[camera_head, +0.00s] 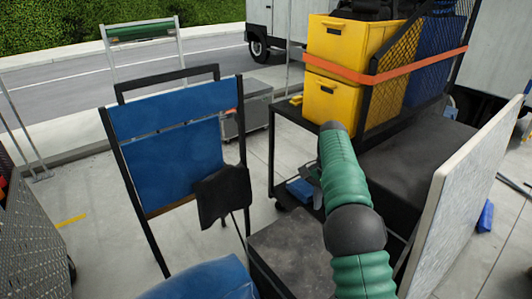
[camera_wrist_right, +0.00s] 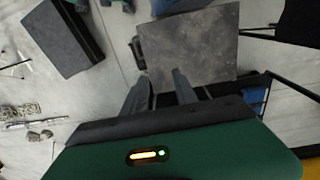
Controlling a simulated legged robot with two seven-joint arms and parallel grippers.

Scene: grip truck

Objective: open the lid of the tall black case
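A dark case with a grey, worn, flat top (camera_head: 290,245) stands at the bottom centre of the head view, partly hidden by my right arm. A grey square top (camera_wrist_right: 195,45) lies beyond my right gripper in the wrist view, with a small dark fitting on its left edge. It appears to be the same case, with its lid lying flat. My right gripper (camera_wrist_right: 160,88) has its two dark fingers apart with nothing between them. In the head view the right gripper (camera_head: 313,176) is mostly hidden behind my green arm. My left gripper is not in view.
A cart (camera_head: 285,122) carries yellow crates (camera_head: 338,104) under an orange strap. A large dark box (camera_head: 415,160) and a pale board (camera_head: 465,200) stand to the right. A blue folding chair (camera_head: 170,160) stands left. Another dark case (camera_wrist_right: 65,40) shows in the wrist view.

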